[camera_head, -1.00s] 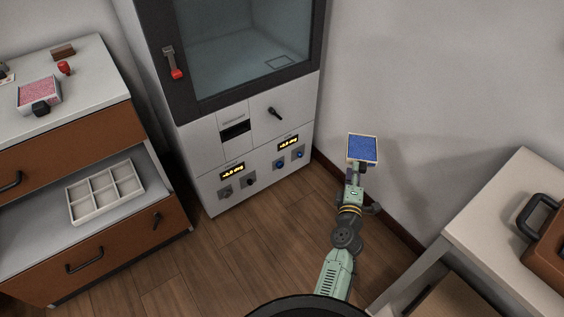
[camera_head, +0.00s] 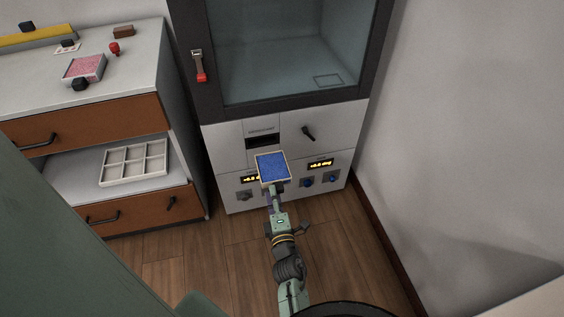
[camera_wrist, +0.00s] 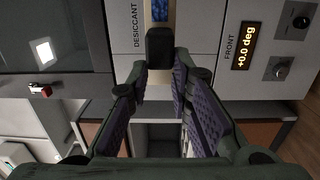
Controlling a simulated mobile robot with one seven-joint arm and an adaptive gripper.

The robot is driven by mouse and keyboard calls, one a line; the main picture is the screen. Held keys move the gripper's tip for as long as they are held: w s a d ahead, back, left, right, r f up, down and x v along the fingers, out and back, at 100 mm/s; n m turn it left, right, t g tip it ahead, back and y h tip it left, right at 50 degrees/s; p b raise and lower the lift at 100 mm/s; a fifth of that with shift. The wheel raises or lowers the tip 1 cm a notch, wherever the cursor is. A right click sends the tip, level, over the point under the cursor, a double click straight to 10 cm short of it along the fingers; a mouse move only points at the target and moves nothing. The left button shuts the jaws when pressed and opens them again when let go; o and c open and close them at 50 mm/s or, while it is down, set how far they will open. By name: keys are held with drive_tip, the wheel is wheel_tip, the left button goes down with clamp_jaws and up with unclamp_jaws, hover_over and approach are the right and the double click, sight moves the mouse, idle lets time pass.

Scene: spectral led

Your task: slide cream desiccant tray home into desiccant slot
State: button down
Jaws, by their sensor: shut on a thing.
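The cream desiccant tray (camera_head: 273,168), filled with blue beads, is held level in front of the cabinet's lower panel. My gripper (camera_head: 275,188) is shut on the tray's dark handle, which shows between the fingers in the wrist view (camera_wrist: 160,48). The desiccant slot (camera_head: 262,142) is a dark opening in the white panel. In the head view it lies just above and behind the tray, which is outside it. The wrist view shows the DESICCANT label beside a strip of blue beads; the slot is hidden there.
The cabinet's glass door (camera_head: 285,55) with a red-tipped handle (camera_head: 199,66) is above. Displays and knobs (camera_head: 307,182) flank the tray low on the panel. A drawer unit at left carries a pink-filled tray (camera_head: 84,68) and a white divided tray (camera_head: 135,162). Floor in front is clear.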

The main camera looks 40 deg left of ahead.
sight(268, 185)
drive_tip(key=shift+s+a, duration=0.2)
drive_tip(key=shift+d, duration=0.1)
drive_tip(key=shift+x, duration=2.75)
drive_tip(key=shift+a, duration=0.3)
drive_tip(key=shift+x, duration=2.7)
drive_tip(key=shift+s+a, duration=0.15)
drive_tip(key=shift+a, duration=0.1)
